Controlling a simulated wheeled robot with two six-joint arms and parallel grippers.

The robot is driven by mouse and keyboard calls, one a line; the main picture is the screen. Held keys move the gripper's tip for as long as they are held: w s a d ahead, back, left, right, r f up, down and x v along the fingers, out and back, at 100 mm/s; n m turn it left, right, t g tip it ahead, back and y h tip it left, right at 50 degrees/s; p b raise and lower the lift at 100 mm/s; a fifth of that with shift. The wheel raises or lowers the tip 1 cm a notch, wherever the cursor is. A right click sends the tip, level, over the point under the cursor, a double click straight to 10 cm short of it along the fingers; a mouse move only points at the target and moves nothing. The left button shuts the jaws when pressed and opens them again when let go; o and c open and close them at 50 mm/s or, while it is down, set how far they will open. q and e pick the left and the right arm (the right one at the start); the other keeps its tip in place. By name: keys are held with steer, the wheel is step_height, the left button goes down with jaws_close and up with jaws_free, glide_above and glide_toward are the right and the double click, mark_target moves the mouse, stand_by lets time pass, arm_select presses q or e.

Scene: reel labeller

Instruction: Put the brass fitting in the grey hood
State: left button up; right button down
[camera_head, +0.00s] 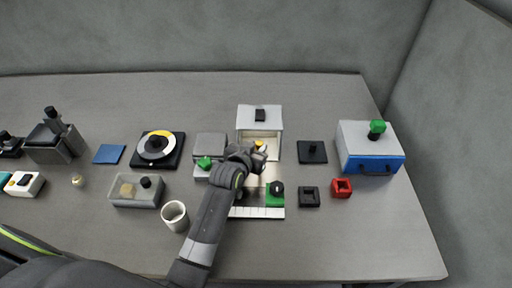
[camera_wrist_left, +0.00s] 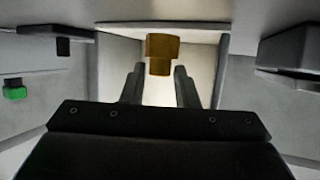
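The grey hood (camera_head: 260,125) is a pale box with an open, lit front and a black block on its roof, at the middle of the table. The brass fitting (camera_wrist_left: 161,48) shows in the wrist view just beyond my left fingertips, its narrower end between them. A bit of brass (camera_head: 260,146) also shows at the hood's opening in the head view. My left gripper (camera_head: 256,160) is at that opening. Its fingers (camera_wrist_left: 160,84) are apart, with small gaps beside the fitting. Whether the fitting rests on the hood floor is hard to tell. My right gripper is out of view.
A grey box (camera_head: 210,141) and a green knob (camera_head: 204,162) stand close left of the hood. A black plate with a post (camera_head: 312,153) lies to its right. A blue-and-white box (camera_head: 370,150) stands farther right. A white cup (camera_head: 174,215) is near my left forearm.

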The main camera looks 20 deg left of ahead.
arm_select(q)
steer(key=shift+o, duration=1.4)
steer(key=shift+r, duration=0.1)
steer(key=v, duration=1.2)
steer(key=shift+r+b, duration=0.15)
steer(key=shift+b, duration=0.15)
